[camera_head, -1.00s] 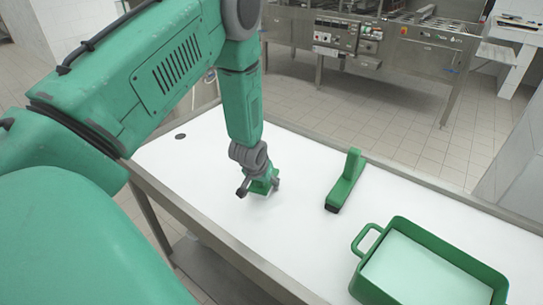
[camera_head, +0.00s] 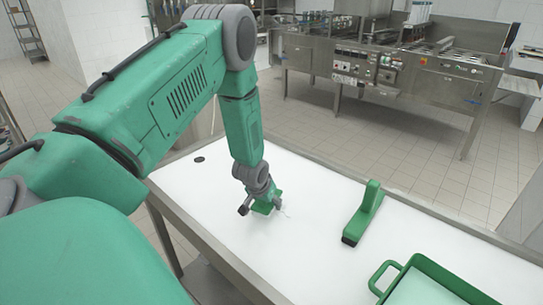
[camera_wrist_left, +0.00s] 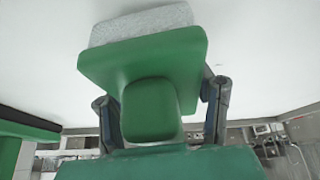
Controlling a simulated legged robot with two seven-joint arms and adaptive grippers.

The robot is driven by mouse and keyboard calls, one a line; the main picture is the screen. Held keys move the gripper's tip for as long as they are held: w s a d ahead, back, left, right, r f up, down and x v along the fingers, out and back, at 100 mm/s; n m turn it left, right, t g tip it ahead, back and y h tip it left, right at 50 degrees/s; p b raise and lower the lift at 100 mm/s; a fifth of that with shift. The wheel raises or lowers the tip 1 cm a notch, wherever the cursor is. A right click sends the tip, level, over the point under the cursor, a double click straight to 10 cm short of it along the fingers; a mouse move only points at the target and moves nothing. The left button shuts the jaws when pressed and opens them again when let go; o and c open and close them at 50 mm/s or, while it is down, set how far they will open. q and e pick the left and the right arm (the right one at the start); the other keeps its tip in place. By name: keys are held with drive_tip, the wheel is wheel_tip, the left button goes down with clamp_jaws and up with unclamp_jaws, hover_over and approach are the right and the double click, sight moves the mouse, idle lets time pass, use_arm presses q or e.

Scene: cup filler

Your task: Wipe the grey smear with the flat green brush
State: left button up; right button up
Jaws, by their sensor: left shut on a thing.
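My left gripper (camera_head: 260,204) is shut on the flat green brush (camera_head: 264,207), low at the white table top. The left wrist view shows the brush's green plate and block (camera_wrist_left: 150,110) between my two fingers, with a pale speckled pad (camera_wrist_left: 140,22) on its far side. Whether the pad touches the table is hard to tell. My right gripper is not in view.
An upright green tool (camera_head: 364,210) with a black end stands right of the gripper. A green handled tray (camera_head: 397,268) is at the lower right. The white table (camera_head: 320,240) between is clear.

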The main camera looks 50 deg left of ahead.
use_arm(q)
drive_tip(key=shift+s+a, duration=0.15)
drive_tip(key=shift+a, duration=1.8)
drive_tip(key=shift+s+a, duration=0.15)
drive_tip(key=shift+a, duration=0.55)
drive_tip(key=shift+s+a, duration=0.1)
drive_tip(key=shift+a, duration=0.6)
wheel_tip(320, 180, up, 5)
drive_tip(key=p, duration=0.4)
drive_tip(key=shift+r, duration=0.1)
drive_tip(key=shift+r+p, duration=0.45)
drive_tip(key=shift+p, duration=0.1)
drive_tip(key=shift+f, duration=0.1)
drive_tip(key=shift+w, duration=0.1)
